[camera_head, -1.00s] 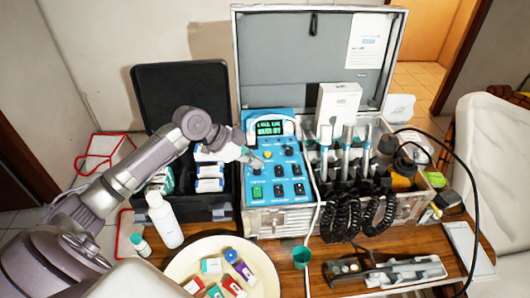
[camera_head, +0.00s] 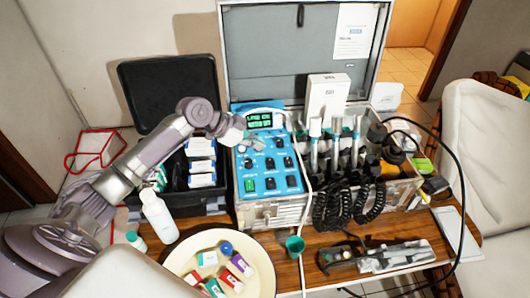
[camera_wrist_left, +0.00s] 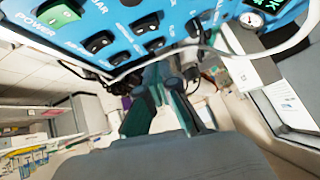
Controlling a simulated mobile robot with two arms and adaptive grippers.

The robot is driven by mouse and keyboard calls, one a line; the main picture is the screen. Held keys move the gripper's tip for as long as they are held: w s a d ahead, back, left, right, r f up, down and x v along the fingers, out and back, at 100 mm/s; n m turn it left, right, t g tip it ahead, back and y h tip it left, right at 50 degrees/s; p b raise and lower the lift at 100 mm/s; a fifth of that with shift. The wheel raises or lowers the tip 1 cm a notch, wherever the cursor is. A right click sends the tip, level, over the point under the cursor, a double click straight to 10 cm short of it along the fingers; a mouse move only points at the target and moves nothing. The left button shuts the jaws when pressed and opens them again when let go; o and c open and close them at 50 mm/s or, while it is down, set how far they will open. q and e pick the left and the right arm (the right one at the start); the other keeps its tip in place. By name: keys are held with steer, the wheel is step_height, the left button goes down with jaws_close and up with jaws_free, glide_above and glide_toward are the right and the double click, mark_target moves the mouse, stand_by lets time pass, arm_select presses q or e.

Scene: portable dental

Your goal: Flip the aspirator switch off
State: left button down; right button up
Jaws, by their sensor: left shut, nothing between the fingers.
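The blue control panel (camera_head: 243,163) of the dental unit stands in the open case, with a lit green display (camera_head: 260,120) at its top. Several dark rocker switches (camera_head: 270,183) and a green power switch (camera_head: 250,185) are on its lower part.
A white tube (camera_head: 303,215) runs down along the panel's right edge. Handpieces with coiled black cords (camera_head: 345,200) stand to the right. A black box with cartons (camera_head: 201,165) is to the left. A white bottle (camera_head: 160,218) and a plate (camera_head: 180,262) stand in front.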

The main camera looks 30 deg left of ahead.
mark_target(273, 160)
arm_select(q)
steer(key=p+x, duration=0.1)
steer(key=x, duration=0.2)
steer(key=shift+w+d+f, duration=0.15)
steer(key=shift+w+d, duration=0.1)
steer(key=shift+d, duration=0.05)
step_height(273, 160, down, 3)
steer(key=shift+w+a+r+p, duration=0.15)
steer(key=shift+a+r+p, duration=0.05)
steer(key=shift+p, duration=0.1)
steer(key=shift+f, duration=0.4)
steer(key=shift+a+f, duration=0.1)
steer(key=shift+f, duration=0.3)
steer(key=shift+w, duration=0.1)
steer(key=shift+f, duration=0.1)
